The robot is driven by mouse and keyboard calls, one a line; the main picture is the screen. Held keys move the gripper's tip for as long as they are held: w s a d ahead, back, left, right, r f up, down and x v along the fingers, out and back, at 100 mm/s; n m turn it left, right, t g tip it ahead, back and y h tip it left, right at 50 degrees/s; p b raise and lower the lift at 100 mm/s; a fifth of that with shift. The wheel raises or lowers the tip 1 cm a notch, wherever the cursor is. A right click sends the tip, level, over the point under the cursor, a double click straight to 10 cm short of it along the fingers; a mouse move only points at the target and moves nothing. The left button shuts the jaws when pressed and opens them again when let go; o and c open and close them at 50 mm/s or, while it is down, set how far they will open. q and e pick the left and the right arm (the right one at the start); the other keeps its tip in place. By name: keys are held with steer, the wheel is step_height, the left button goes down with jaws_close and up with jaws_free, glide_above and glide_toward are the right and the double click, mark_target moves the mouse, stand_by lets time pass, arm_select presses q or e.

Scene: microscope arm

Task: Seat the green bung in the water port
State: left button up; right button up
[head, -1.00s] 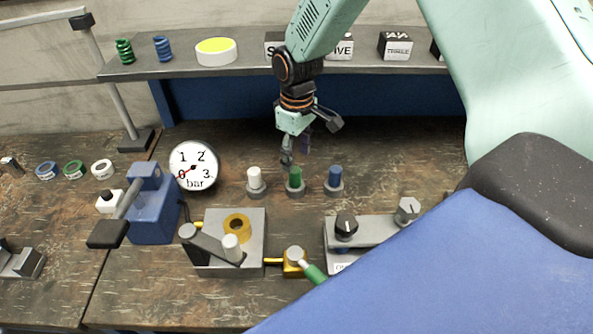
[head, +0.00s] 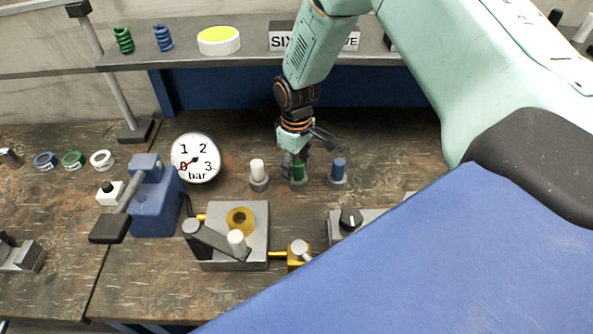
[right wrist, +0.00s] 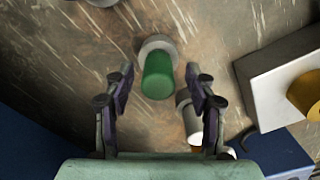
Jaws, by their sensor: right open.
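The green bung (head: 299,171) stands upright in a small grey holder (head: 298,183), between a white bung (head: 257,168) and a blue bung (head: 338,168). My right gripper (head: 297,154) is open, pointing down just over the green bung and partly covering it. In the right wrist view the green bung (right wrist: 158,76) shows between the two spread fingers (right wrist: 158,84); I see no contact. A grey block (head: 257,250) with a brass ring (head: 239,220) stands nearer; I cannot tell which opening is the water port. My left gripper is out of view.
A pressure gauge (head: 195,158) and a blue lever pump (head: 153,208) stand to the left. A brass valve (head: 299,251) and a knob block (head: 350,222) are in front. A shelf (head: 260,60) runs behind. My blue body hides the lower right.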

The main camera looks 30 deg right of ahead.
steer(key=shift+s+r, duration=0.1)
steer(key=shift+s, duration=0.2)
steer(key=shift+d, duration=0.15)
steer(key=shift+c, duration=0.4)
steer(key=shift+w+d, duration=0.1)
steer(key=shift+w, duration=0.1)
steer(key=c, duration=0.3)
steer(key=shift+w+f, duration=0.15)
steer(key=shift+f, duration=0.05)
steer(key=c, duration=0.3)
steer(key=shift+s+r, duration=0.2)
steer(key=shift+s, duration=0.05)
steer(key=c, duration=0.4)
jaws_close()
